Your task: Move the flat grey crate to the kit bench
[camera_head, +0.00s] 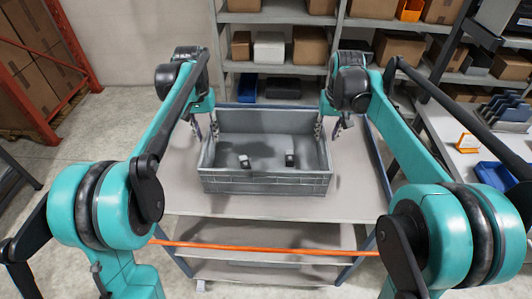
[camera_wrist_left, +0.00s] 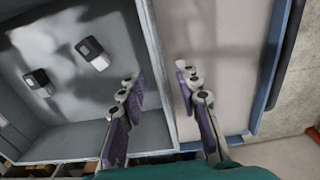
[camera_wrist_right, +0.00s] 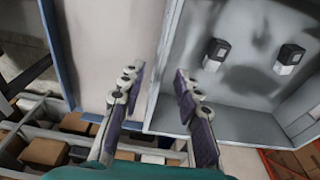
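The flat grey crate (camera_head: 265,182) stands on the top of a cart, with two small black-and-white items inside it. My left gripper (camera_head: 205,130) is open at the crate's left side wall; in the left wrist view the fingers (camera_wrist_left: 161,88) are spread on either side of the wall. My right gripper (camera_head: 328,130) is open at the right side wall; in the right wrist view its fingers (camera_wrist_right: 157,85) also straddle the wall (camera_wrist_right: 166,55). I cannot tell whether any finger touches. A light-topped bench (camera_head: 440,125), possibly the kit bench, stands at the right.
The cart (camera_head: 345,208) has blue posts, lower shelves and an orange bar across its near side. Shelving with boxes (camera_head: 268,47) stands behind it. The bench holds a blue bin (camera_head: 497,175) and dark trays. An orange rack (camera_head: 35,100) is at the left. Floor shows left of the cart.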

